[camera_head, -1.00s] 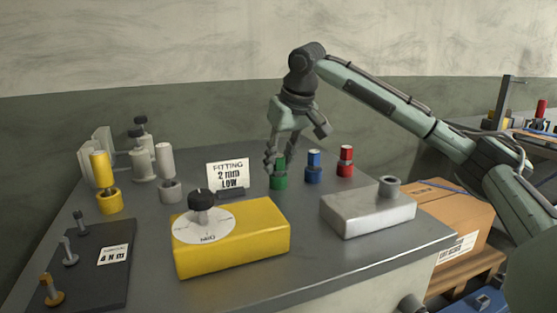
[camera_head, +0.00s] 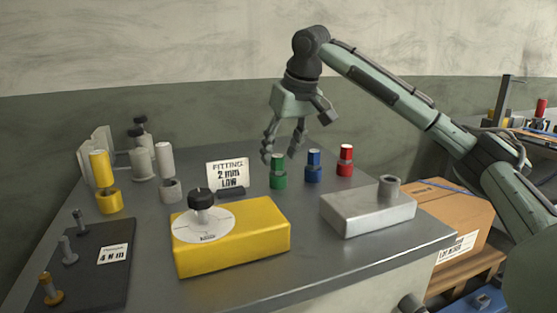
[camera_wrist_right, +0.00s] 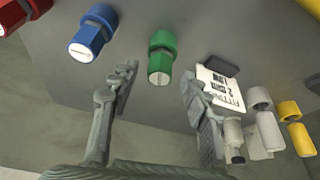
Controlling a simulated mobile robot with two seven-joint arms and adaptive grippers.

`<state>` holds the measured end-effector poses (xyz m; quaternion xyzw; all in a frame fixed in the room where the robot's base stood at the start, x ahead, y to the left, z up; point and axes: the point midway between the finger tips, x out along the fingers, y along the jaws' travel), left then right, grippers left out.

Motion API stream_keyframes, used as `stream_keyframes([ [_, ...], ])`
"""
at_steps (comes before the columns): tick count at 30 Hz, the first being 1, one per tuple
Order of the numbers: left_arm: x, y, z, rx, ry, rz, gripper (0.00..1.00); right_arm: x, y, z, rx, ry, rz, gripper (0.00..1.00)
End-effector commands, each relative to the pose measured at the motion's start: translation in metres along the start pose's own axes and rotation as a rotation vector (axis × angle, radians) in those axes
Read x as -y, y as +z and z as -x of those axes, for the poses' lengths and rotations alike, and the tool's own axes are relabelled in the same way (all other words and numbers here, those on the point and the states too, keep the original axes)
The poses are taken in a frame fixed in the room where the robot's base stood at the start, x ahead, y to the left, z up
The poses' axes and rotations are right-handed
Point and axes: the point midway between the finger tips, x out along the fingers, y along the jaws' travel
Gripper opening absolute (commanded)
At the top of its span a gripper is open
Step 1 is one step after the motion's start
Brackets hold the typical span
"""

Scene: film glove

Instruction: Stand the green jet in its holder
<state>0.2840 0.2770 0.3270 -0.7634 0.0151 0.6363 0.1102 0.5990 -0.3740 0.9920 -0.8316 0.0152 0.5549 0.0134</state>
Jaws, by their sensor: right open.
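The green jet (camera_head: 277,161) stands upright in its green holder (camera_head: 278,182) on the grey bench top. In the right wrist view the green jet (camera_wrist_right: 160,68) sits in the collar of the green holder (camera_wrist_right: 163,40). My right gripper (camera_head: 280,156) is open, with its fingers spread just above and around the top of the green jet, holding nothing. In the right wrist view the open fingers (camera_wrist_right: 158,78) lie either side of the jet, apart from it. My left gripper is not in view.
Blue (camera_head: 313,160) and red (camera_head: 345,155) jets stand in holders to the right. A label card (camera_head: 228,174) stands close on the left. A yellow block with a dial (camera_head: 245,240) and a silver block (camera_head: 365,213) stand in front. Yellow (camera_head: 101,168) and pale (camera_head: 165,160) pieces stand left.

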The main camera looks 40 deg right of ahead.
Motion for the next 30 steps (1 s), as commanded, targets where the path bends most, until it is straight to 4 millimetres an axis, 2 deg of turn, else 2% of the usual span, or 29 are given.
stream_keyframes([
  [1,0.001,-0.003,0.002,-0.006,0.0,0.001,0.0,0.001,-0.001,0.012,-0.005,-0.002,0.001,0.47],
  [6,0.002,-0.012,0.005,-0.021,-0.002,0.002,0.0,0.001,-0.001,0.05,-0.004,-0.002,0.001,0.47],
  [12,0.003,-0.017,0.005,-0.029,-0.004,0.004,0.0,0.001,-0.001,0.082,-0.003,-0.001,0.001,0.47],
  [18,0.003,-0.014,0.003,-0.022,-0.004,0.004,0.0,0.0,0.0,0.093,0.0,0.0,0.001,0.47],
  [30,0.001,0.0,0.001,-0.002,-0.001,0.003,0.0,0.0,0.0,0.093,0.0,0.0,0.001,0.47],
])
